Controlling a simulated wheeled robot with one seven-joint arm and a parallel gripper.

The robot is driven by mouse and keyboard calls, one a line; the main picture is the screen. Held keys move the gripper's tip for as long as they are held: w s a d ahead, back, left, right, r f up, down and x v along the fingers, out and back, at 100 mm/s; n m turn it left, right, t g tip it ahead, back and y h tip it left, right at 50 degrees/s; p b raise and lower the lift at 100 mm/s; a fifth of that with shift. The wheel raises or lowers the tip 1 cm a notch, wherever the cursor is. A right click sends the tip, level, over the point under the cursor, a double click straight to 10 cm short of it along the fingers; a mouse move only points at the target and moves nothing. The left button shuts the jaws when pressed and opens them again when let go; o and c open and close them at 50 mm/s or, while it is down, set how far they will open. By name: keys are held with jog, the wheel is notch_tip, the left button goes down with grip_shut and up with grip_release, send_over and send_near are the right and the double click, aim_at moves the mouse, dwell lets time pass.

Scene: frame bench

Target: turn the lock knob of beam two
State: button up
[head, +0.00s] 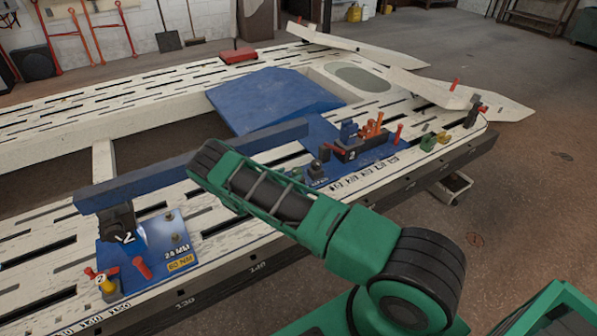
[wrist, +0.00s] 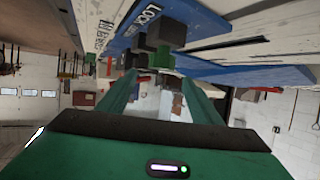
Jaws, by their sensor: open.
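A long dark blue beam (head: 200,167) spans the near side of the bench. Its left end rests on a black support marked 2 (head: 122,232) on a blue plate. A yellow knob (head: 106,286) by a tag marked 2 stands at that plate's left corner. Beside the beam's right end is another blue plate with small black and green parts. In the wrist view, my gripper (wrist: 156,85) is open, its two green fingers apart. A dark blocky part (wrist: 166,33) is just beyond the fingertips, beside a LOCK label (wrist: 145,18). I cannot tell whether it is the lock knob.
My arm crosses in front of the bench and hides part of it. Orange and red pegs (head: 374,126) stand on the right plate. White slotted bench rails (head: 60,118) surround an opening. Pale ramps (head: 450,95) lie at the right end.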

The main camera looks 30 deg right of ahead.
aim_at(296, 171)
jog(key=x, duration=0.8)
jog(key=shift+w+d+f, duration=0.15)
jog(key=shift+w+f, duration=0.05)
jog(key=shift+w, duration=0.1)
